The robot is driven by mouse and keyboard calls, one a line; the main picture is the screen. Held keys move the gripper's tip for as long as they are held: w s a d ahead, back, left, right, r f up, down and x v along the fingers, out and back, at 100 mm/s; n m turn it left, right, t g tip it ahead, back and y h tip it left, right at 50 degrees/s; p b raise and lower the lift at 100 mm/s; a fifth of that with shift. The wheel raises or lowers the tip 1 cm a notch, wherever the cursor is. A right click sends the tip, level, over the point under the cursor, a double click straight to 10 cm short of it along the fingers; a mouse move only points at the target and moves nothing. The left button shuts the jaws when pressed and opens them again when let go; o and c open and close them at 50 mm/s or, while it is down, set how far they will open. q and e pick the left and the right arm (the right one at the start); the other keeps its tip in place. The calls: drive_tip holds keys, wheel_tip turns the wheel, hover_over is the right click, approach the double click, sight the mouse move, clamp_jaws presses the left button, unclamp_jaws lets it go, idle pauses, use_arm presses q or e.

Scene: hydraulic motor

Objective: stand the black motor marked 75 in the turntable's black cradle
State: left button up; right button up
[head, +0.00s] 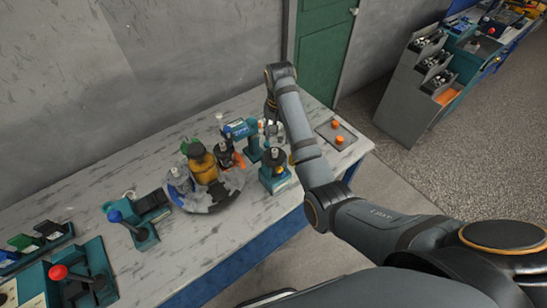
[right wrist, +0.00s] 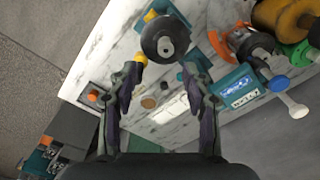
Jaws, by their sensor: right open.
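The black motor (head: 274,158) stands upright in a teal holder (head: 274,182) right of the turntable; its number is not readable. In the right wrist view the black motor (right wrist: 165,37) shows from above as a round body with a pale shaft, just beyond my fingertips. My right gripper (right wrist: 163,72) is open and empty; in the head view it is mostly hidden behind my forearm. The turntable (head: 231,184) bears a yellow-brown central body (head: 203,165) and several motors around it. A dark area at its front may be the black cradle, but I cannot tell. My left gripper is not in view.
A teal labelled device (head: 240,128) stands behind the black motor, close to my right gripper. A grey tray with orange knobs (head: 338,139) lies at the table's right end. A blue-knobbed teal fixture (head: 140,232) and a red-knobbed one (head: 83,280) stand left.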

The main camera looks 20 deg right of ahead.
sight(274, 150)
drive_tip(key=shift+w+a+r, duration=0.1)
drive_tip(key=shift+w+r, duration=0.05)
drive_tip(key=shift+r, duration=0.25)
drive_tip(key=shift+w+a+r, duration=0.1)
drive_tip(key=shift+r, duration=0.3)
wheel_tip(274, 150, down, 6)
drive_tip(key=b, duration=0.5)
drive_tip(key=shift+r+b, duration=0.25)
drive_tip(key=shift+b, duration=0.05)
drive_tip(key=shift+r, duration=0.1)
drive_tip(key=shift+a+f, duration=0.1)
drive_tip(key=shift+f, duration=0.25)
drive_tip(key=f+p, duration=0.1)
drive_tip(key=f, duration=0.2)
drive_tip(key=shift+a+f, duration=0.2)
drive_tip(key=shift+f, duration=0.45)
clamp_jaws()
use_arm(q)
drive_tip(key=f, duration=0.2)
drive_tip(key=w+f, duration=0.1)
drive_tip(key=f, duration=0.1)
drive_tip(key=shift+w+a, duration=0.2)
use_arm(e)
drive_tip(key=shift+w+r, duration=0.1)
drive_tip(key=shift+r, duration=0.05)
